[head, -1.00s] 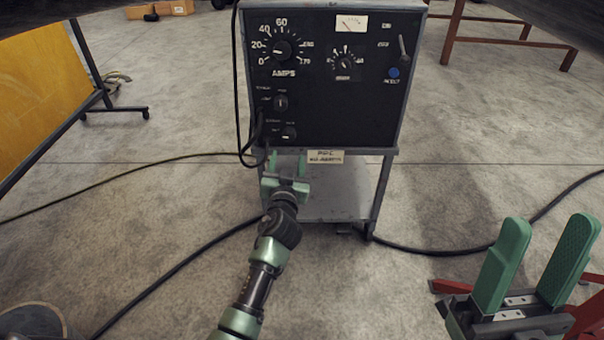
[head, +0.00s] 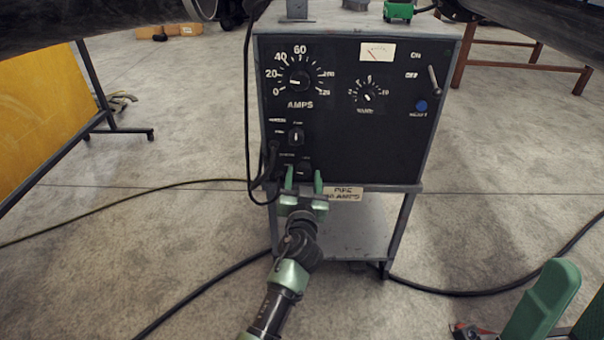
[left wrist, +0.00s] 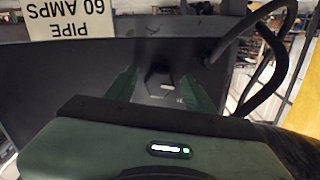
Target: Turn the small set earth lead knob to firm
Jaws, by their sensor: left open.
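The small welding set (head: 340,110) has a black front panel facing me. Low at its left, a small dark knob (head: 304,170) sits below another knob (head: 296,136); labels beside them are too small to read surely. My left gripper (head: 304,182) is open, its two green fingers either side of the lower knob. In the left wrist view the knob (left wrist: 160,80) shows between the open fingers (left wrist: 155,92), with no clear contact. My right gripper (head: 578,300) is at the lower right, partly cut off, fingers apart and empty.
A black cable (head: 248,110) hangs down the panel's left side, close to the left gripper. A PIPE 60 AMPS label (head: 343,194) is just right of the gripper. An AMPS dial (head: 299,82) is above. A yellow screen (head: 30,110) stands at left.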

